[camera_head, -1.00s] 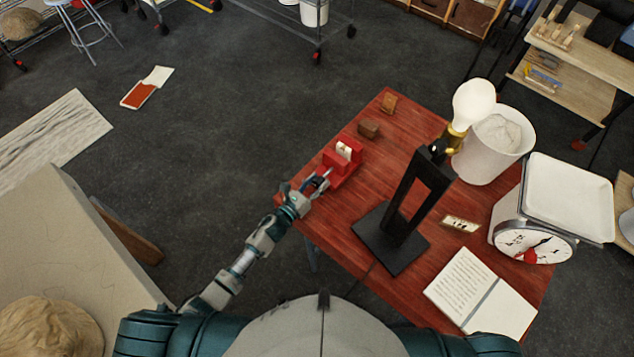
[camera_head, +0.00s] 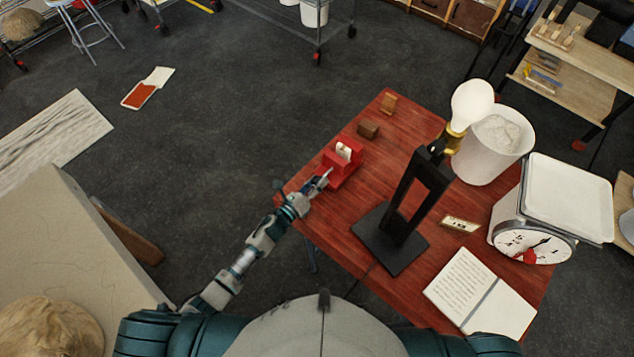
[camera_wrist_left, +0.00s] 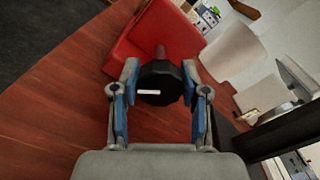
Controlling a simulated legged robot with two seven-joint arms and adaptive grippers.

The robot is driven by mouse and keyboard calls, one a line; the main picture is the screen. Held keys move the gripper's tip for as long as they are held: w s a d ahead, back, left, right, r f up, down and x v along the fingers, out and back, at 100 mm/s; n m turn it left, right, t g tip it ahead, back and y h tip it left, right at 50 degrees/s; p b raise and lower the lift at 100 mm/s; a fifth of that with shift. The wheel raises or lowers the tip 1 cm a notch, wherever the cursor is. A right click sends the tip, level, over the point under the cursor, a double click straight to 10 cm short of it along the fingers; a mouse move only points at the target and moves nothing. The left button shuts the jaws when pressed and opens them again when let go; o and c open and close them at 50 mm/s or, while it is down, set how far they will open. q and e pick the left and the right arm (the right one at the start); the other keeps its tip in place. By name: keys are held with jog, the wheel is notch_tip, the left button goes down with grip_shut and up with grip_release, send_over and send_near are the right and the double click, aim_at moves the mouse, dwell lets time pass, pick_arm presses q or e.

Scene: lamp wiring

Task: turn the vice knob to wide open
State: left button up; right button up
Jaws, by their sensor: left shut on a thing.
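The red vice (camera_head: 342,163) stands at the left edge of the red table, with a whitish piece (camera_head: 344,150) showing at its jaws. Its dark round knob (camera_wrist_left: 160,84) shows in the left wrist view, with a short white mark on its face and a shaft running to the red body (camera_wrist_left: 150,40). My left gripper (camera_head: 319,183) reaches in at the vice's near side. In the wrist view its two blue-padded fingers (camera_wrist_left: 160,76) are shut on the knob, one on each side. The knob is hidden by the gripper in the head view. My right gripper is not in view.
Small wooden blocks (camera_head: 369,129) lie beyond the vice.

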pick_arm(q)
jog(key=shift+w+a+r, duration=0.1)
jog(key=shift+w+r, duration=0.1)
jog(key=o, duration=1)
jog(key=shift+o, duration=0.6)
jog(key=shift+f, duration=0.15)
jog(key=v, duration=1.2)
jog(key=shift+f, duration=0.1)
